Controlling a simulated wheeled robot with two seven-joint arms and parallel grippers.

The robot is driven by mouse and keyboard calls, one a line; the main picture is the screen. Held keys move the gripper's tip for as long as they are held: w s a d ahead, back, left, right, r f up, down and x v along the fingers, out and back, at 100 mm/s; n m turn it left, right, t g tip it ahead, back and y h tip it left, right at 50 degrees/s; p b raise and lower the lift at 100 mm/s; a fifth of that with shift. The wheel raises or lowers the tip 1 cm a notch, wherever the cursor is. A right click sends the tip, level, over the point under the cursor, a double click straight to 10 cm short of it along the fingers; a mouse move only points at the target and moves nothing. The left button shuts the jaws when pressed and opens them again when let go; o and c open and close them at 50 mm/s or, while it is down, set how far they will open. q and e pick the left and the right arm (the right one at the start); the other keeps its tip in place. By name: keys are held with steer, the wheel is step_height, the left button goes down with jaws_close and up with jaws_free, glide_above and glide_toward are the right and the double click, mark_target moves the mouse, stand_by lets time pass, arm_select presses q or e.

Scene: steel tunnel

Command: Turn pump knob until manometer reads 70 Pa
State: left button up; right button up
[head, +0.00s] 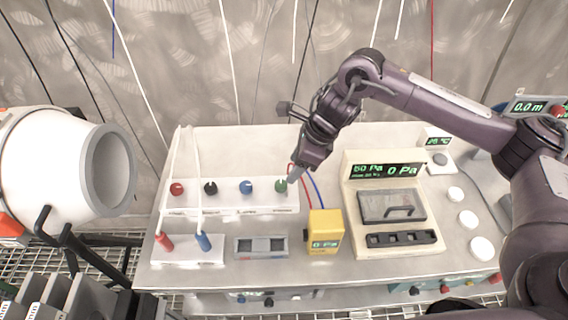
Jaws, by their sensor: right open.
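A white panel (215,200) on the bench carries a row of knobs: red (177,188), black (211,188), blue (246,187) and green (281,186). Their labels are too small to read, so I cannot tell which is the pump knob. A yellow manometer (325,232) stands right of the panel and seems to read 0 Pa. My right gripper (294,178) reaches down from the upper right. It is open, with its tips close beside the green knob; I cannot tell whether they touch it. My left gripper is out of view.
A beige device (352,215) with green readouts, apparently 50 Pa and 0 Pa, stands right of the manometer. Red and blue tubes (317,188) run behind the manometer. A grey block (260,247) lies in front. A large white cylinder (75,165) is at the left.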

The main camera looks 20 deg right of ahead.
mark_target(281, 184)
steer(key=p+x, duration=0.1)
steer(key=x, duration=0.5)
steer(key=shift+s+a+f, duration=0.15)
steer(key=shift+a, duration=0.1)
steer(key=shift+f+p, duration=0.3)
steer(key=shift+f, duration=0.05)
steer(key=shift+a+f, duration=0.1)
steer(key=shift+f, duration=0.1)
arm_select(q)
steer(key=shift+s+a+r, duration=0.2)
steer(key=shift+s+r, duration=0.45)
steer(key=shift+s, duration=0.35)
arm_select(e)
steer(key=c, duration=1)
